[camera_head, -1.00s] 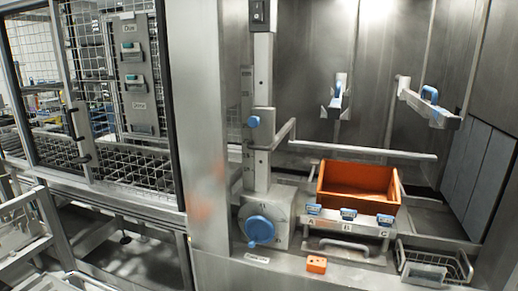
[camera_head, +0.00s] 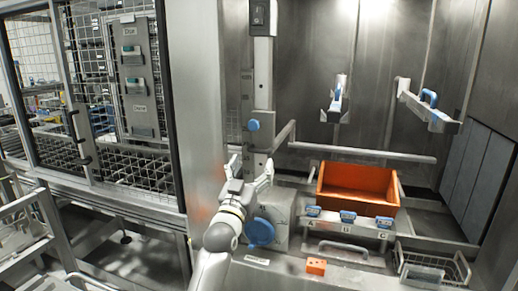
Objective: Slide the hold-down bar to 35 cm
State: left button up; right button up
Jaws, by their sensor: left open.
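The hold-down bar (camera_head: 360,153) is a grey horizontal bar in the head view. It runs above the orange crate (camera_head: 355,183) and joins a carriage on the upright post (camera_head: 263,75). A blue knob (camera_head: 253,125) sits on that carriage, beside a scale (camera_head: 246,95) whose marks are too small to read. My left gripper (camera_head: 252,170) is open and empty, below the blue knob and in front of the lower post. It looks apart from the knob. My left arm partly hides the dial housing and its blue wheel (camera_head: 260,232). My right gripper is not in view.
Blue-handled arms (camera_head: 336,100) (camera_head: 430,107) hang at the back wall. Blue clips (camera_head: 348,216) line the ledge before the crate. A small orange block (camera_head: 316,266) and a wire basket (camera_head: 432,268) stand in front. A mesh door (camera_head: 120,100) is at left.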

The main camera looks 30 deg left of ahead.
aim_at(259, 152)
pick_arm(q)
jog(key=shift+p+x, duration=0.95)
jog(key=shift+x, duration=2.3)
jog(key=shift+f, duration=0.1)
jog(key=shift+c, duration=0.4)
